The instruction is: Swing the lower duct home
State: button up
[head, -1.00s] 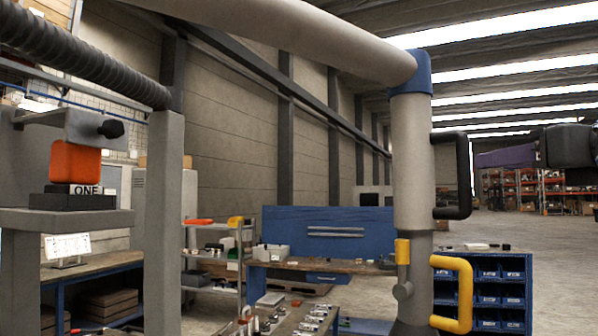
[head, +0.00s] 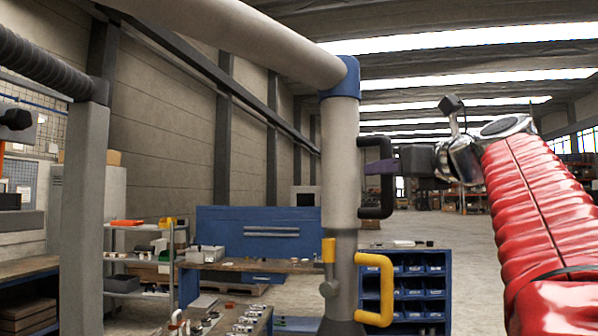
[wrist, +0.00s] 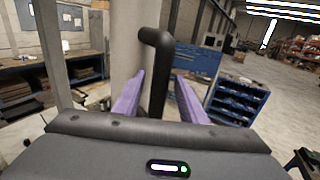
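A grey vertical duct (head: 340,150) hangs from a blue elbow collar (head: 340,78) at the end of a grey overhead tube (head: 240,35). A black handle (head: 386,178) is on its upper section, and a yellow handle (head: 387,290) is lower down. My gripper (head: 376,167) is at the black handle in the head view. In the wrist view its two purple fingers (wrist: 159,75) are open on either side of the black handle (wrist: 158,100), with gaps showing on both sides. The duct (wrist: 130,50) stands just behind the left finger.
A grey post (head: 85,215) carries a ribbed hose (head: 40,60) at left. A blue workbench (head: 250,235) and a blue bin cabinet (head: 405,285) stand behind the duct. A bench with small metal parts (head: 235,325) is below. Open floor lies to the right.

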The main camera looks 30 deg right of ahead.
jog(key=shift+c, duration=0.4)
grip_shut()
dwell(0.4)
